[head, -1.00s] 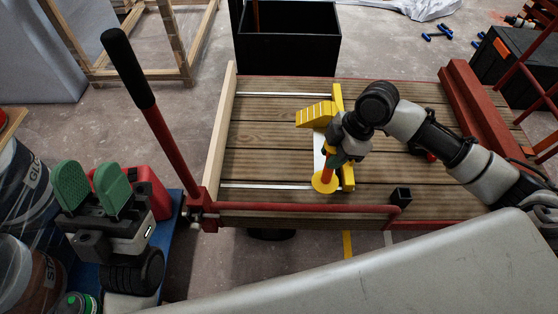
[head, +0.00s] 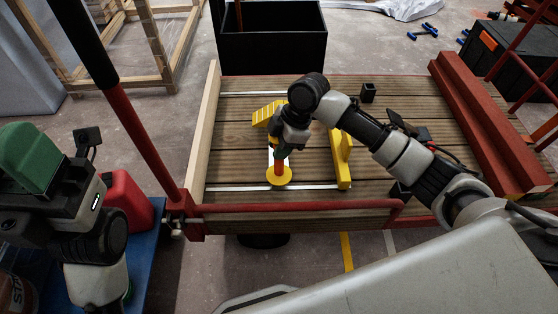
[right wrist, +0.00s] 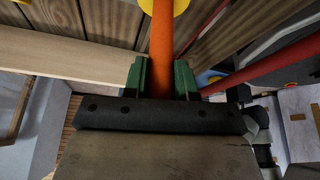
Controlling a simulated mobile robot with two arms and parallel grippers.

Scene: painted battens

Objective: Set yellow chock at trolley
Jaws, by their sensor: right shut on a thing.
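The yellow chock (head: 266,115), a ribbed wedge, shows just left of my right gripper above the trolley's slatted deck (head: 240,160). An orange rod with a yellow disc (head: 279,176) and a pale plate move along with the wedge. My right gripper (head: 283,150) is shut on the orange rod, which also stands between the green fingers in the right wrist view (right wrist: 162,75). My gripper hides where rod and wedge join, and I cannot tell whether the chock touches the deck. My left gripper (head: 32,157) is at the far left, its green pads apart and empty.
A yellow bar (head: 342,165) stands on the deck right of the chock. A red rail (head: 300,207) edges the front, a red beam (head: 490,120) the right. A small black block (head: 368,92) sits at the back. A red-and-black handle (head: 120,110) rises at left.

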